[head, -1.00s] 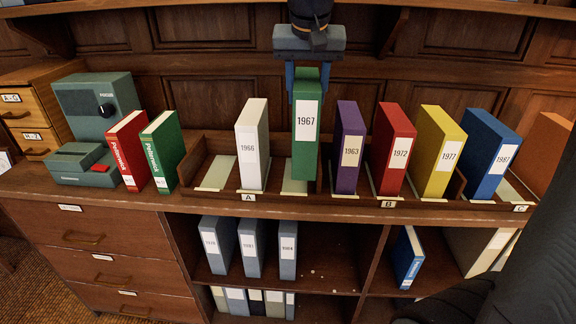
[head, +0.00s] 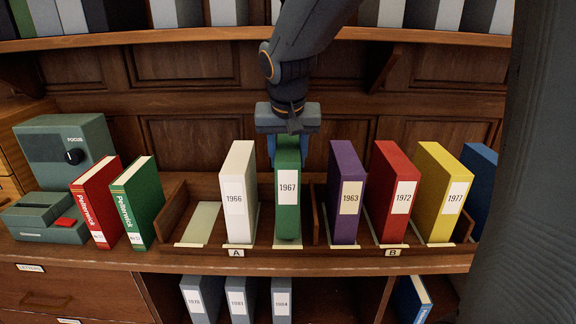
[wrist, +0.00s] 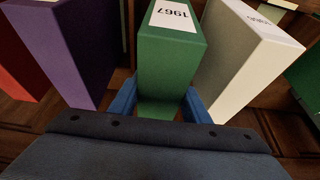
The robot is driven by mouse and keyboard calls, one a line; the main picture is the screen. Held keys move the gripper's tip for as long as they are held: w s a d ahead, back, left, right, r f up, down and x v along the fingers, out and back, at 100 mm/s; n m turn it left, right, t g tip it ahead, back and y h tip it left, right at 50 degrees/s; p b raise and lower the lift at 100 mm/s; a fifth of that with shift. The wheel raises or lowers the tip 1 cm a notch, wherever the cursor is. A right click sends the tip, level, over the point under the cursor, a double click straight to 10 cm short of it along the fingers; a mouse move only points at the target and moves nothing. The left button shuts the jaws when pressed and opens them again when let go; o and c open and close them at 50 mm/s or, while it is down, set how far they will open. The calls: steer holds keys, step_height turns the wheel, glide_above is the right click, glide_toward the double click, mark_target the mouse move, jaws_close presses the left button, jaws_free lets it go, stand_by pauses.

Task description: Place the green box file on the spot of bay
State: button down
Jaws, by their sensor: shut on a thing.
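The green box file (head: 288,196) labelled 1967 is upright in bay A of the wooden rack, between the white 1966 file (head: 238,192) and the purple 1963 file (head: 345,192). Its base is at or just above a pale spot (head: 286,245); I cannot tell if it touches. My gripper (head: 287,150) is above it, shut on its top edge. In the wrist view the green file (wrist: 170,62) sits between the blue fingers, with the white file (wrist: 245,60) and the purple file (wrist: 65,50) close on either side.
A bare pale spot (head: 200,223) lies left of the white file. The bay divider (head: 318,215) stands just right of the green file. Red (head: 392,195) and yellow (head: 438,195) files stand further right. Red and green books (head: 137,203) and a grey-green device (head: 60,165) are at left.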

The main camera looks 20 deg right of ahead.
steer(key=shift+f, duration=1.35)
steer(key=c, duration=1)
jaws_free()
steer(key=b+v, duration=0.1)
steer(key=v, duration=1.1)
